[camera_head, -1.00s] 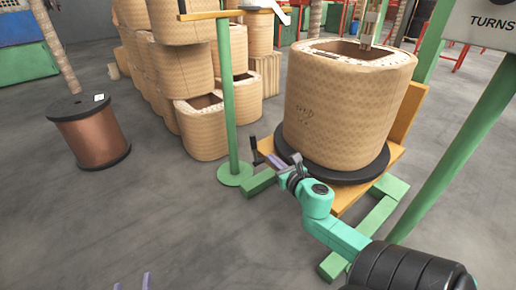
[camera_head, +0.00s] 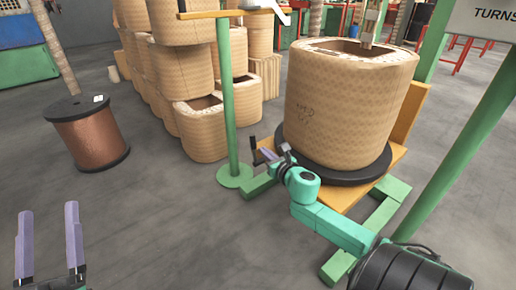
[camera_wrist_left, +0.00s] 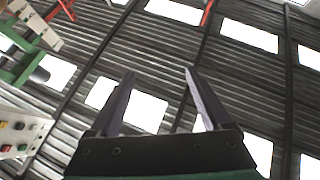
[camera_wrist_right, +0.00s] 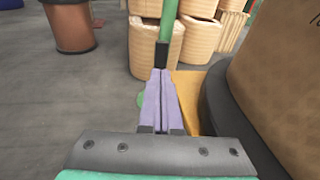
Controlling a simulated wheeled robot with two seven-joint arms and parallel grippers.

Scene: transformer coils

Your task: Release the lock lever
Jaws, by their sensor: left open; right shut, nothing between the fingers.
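A small black lever (camera_head: 253,146) stands at the left corner of the orange platform under the large coil; I take it for the lock lever. In the right wrist view a black upright grip (camera_wrist_right: 162,54) shows just beyond the fingertips. My right gripper (camera_head: 267,155) is shut and empty, its tips close to the lever; whether they touch it I cannot tell. Its purple fingers lie together in the right wrist view (camera_wrist_right: 160,74). My left gripper (camera_head: 48,210) is open and empty at the lower left, and its spread fingers (camera_wrist_left: 160,74) point at the roof.
The large wrapped coil (camera_head: 345,105) sits on a black disc (camera_head: 345,178) above the orange platform (camera_head: 345,200) and a green base. A green post (camera_head: 229,100) stands just left of the lever. Stacked coils and a copper spool (camera_head: 90,135) stand behind.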

